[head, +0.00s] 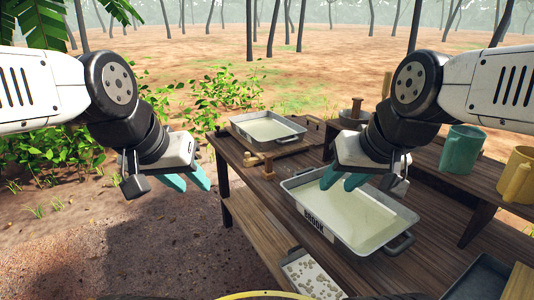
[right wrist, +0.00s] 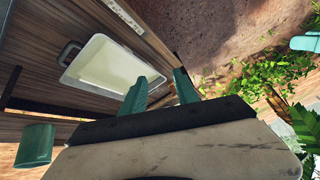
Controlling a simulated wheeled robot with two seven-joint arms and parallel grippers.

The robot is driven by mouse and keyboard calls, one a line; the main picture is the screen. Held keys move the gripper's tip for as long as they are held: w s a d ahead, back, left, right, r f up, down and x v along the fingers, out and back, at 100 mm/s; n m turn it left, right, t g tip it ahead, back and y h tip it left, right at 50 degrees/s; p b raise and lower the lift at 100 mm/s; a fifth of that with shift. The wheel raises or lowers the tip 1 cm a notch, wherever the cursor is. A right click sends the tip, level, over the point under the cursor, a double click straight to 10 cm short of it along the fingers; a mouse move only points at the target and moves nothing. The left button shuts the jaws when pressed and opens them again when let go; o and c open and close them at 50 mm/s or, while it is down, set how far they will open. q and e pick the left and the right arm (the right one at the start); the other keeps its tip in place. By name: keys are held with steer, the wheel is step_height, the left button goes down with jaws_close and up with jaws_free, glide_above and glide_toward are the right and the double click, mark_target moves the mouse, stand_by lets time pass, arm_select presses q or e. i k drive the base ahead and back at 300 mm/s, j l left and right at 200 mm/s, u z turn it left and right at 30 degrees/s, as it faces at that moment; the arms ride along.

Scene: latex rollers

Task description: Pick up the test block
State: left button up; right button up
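I cannot tell for certain which thing is the test block. A tan wooden piece (head: 519,284) shows at the lower right edge of the head view, cut off by the frame. A small wooden piece (head: 268,168) sits at the near edge of the table, by the far tray. My left gripper (head: 187,182) is open and empty, with teal fingers, left of the table over the ground. My right gripper (head: 343,182) is open and empty above the near tray; its parted fingers (right wrist: 162,88) also show in the right wrist view.
The near metal tray (head: 397,238) and far tray (head: 292,137) hold pale liquid on the wooden table (head: 285,235). A teal mug (head: 459,150) and yellow mug (head: 516,176) stand on a raised shelf at right. A tray of pale pieces (head: 308,274) lies lower down.

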mark_target(268, 175)
steer(key=i+j+z, duration=0.15)
steer(key=i+j, duration=0.45)
steer(key=i+j+z, duration=0.1)
steer(key=i+j, duration=0.45)
steer(key=j, duration=0.15)
